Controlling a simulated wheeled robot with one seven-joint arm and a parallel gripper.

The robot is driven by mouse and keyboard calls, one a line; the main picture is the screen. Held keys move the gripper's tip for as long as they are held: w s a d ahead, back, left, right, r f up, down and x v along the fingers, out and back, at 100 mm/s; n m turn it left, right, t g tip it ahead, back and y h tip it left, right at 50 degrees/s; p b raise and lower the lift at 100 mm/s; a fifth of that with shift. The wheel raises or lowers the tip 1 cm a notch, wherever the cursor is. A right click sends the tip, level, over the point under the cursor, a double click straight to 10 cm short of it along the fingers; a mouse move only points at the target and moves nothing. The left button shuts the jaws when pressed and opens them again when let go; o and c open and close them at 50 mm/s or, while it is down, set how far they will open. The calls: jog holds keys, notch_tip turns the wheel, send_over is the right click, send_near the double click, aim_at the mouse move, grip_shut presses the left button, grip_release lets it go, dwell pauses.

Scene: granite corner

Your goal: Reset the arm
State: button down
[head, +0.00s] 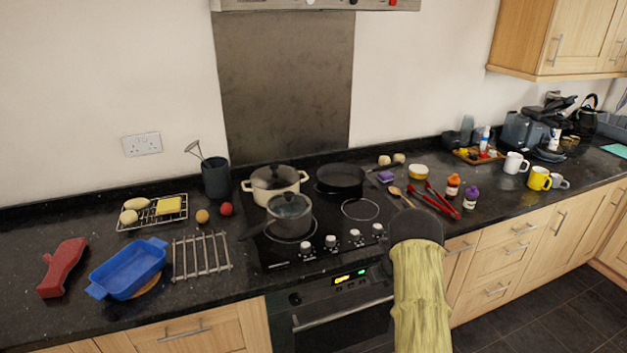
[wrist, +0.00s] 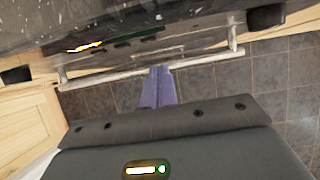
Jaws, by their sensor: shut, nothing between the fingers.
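My gripper (wrist: 160,72) shows in the wrist view as two purple fingers lying together, with nothing between them. It points past the dark gripper body toward the oven handle (wrist: 150,68) and the tiled floor. Whether the fingertips touch the handle cannot be told. In the head view, my arm with a dark rounded end stands in front of the counter, right of the oven (head: 340,300). The fingers cannot be made out there.
The black counter (head: 90,215) holds a hob with a cream pot (head: 274,182), a saucepan (head: 289,212) and a pan (head: 340,178). A blue dish (head: 128,268) is at left. Red tongs (head: 430,200), bottles and mugs are at right. Floor (head: 560,325) is clear at lower right.

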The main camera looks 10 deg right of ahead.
jog(key=s+a+r+n+g, duration=0.1)
jog(key=s+a+r+n, duration=0.5)
jog(key=r+n, duration=0.2)
jog(key=s+a+r+n+g, duration=0.1)
jog(key=s+a+r+n, duration=0.5)
jog(key=s+r+n, duration=0.15)
jog(key=s+a+r+n, duration=0.2)
jog(key=s+r+n, duration=0.2)
jog(key=s+n, duration=0.5)
jog(key=s+a+r+n+h, duration=0.1)
jog(key=s+a+r+n, duration=0.2)
jog(key=s+n, duration=0.6)
jog(key=shift+s+a+r+g, duration=0.35)
jog(key=shift+s+r, duration=0.3)
jog(key=shift+s, duration=0.15)
